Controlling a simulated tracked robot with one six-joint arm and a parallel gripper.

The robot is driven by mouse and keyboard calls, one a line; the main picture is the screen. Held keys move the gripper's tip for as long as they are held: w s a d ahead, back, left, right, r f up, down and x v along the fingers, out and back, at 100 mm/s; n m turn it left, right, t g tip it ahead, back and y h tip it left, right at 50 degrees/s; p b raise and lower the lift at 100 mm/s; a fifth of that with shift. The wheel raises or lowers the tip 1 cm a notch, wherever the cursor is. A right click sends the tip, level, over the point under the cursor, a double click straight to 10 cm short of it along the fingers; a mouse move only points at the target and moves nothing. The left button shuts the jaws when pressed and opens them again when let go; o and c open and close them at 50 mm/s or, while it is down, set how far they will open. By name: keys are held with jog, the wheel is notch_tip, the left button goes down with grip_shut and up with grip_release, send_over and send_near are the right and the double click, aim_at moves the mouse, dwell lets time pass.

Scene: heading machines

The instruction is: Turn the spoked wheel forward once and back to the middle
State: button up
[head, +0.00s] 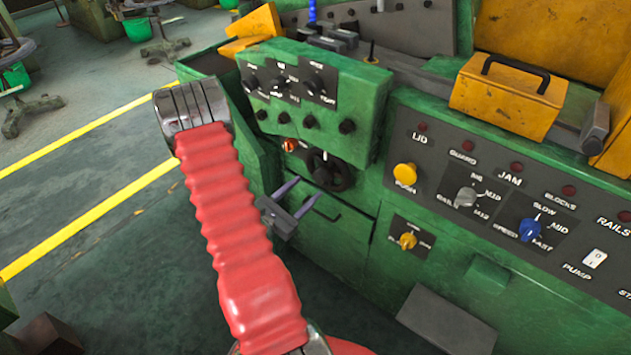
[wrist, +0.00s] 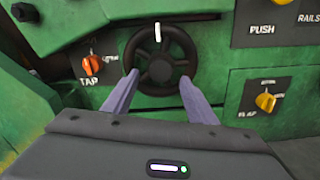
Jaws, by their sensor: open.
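The spoked wheel (wrist: 161,71) is black, with a white mark at the top of its rim, and sits on the green machine front. In the head view the wheel (head: 331,171) is at the middle, just beyond my gripper (head: 301,199). In the wrist view my gripper (wrist: 158,93) is open, with its two purple-grey fingers apart. The left fingertip lies by the wheel's lower left and the right fingertip by its lower right. I cannot tell whether they touch the rim. Nothing is held between them.
An orange TAP knob (wrist: 92,63) is left of the wheel. A yellow knob (wrist: 265,101) is at its lower right. A yellow push button (head: 404,174) and a blue speed knob (head: 529,229) are on the right panel. A grey box (head: 443,322) juts out low.

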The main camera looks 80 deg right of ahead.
aim_at(317, 179)
jog(key=shift+x, duration=2.9)
jog(key=shift+c, duration=0.6)
grip_shut()
jog(key=shift+a, duration=0.1)
